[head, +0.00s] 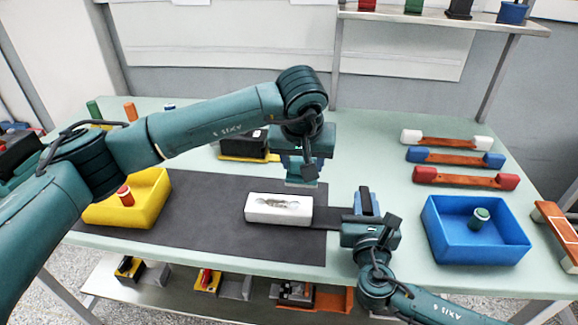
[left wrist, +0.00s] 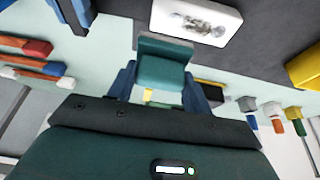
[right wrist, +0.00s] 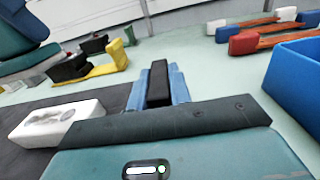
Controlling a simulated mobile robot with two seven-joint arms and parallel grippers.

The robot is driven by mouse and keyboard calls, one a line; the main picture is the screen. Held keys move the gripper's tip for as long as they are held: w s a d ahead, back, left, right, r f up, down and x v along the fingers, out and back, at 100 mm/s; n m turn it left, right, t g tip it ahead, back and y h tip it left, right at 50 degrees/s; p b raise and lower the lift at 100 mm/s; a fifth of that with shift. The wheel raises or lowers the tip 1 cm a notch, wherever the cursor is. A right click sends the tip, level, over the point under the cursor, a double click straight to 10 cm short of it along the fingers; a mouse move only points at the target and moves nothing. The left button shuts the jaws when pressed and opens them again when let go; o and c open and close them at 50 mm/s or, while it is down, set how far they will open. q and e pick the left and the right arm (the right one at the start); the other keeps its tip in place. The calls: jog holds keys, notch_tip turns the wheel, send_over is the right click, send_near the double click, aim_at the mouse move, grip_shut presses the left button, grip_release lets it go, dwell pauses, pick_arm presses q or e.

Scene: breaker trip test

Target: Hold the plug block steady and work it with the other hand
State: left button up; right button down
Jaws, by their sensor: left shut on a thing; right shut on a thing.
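A white block (head: 278,209) with a pale oval recess and small grey marks lies on the dark mat. It also shows in the left wrist view (left wrist: 196,20) and the right wrist view (right wrist: 55,122). My right gripper (head: 365,203) is right of it, low over the table, shut on a black bar (right wrist: 158,84). A dark strip (head: 331,215) runs from the white block towards this gripper; I cannot tell if they are joined. My left gripper (head: 301,172) is above and behind the white block, apart from it, shut on a dark teal block (left wrist: 164,70).
A yellow bin (head: 132,206) with a red-topped plug stands left. A blue bin (head: 475,245) with a green plug stands right. Several coloured handles (head: 455,157) lie back right. A black-and-yellow block (head: 243,147) sits behind my left arm.

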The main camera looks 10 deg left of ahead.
pick_arm(q)
jog(key=shift+f, duration=3.55)
jog(key=shift+a+f, duration=0.25)
jog(key=shift+f, duration=0.05)
jog(key=shift+s+a, duration=0.2)
jog(key=shift+a, duration=4.75)
jog(key=shift+c, duration=0.3)
jog(key=shift+a+f, duration=0.15)
jog(key=shift+d, duration=1.25)
jog(key=shift+w+d, duration=0.15)
jog(key=shift+d, duration=3.95)
jog(key=shift+r, duration=4.25)
pick_arm(e)
jog(key=c, duration=1.2)
grip_release()
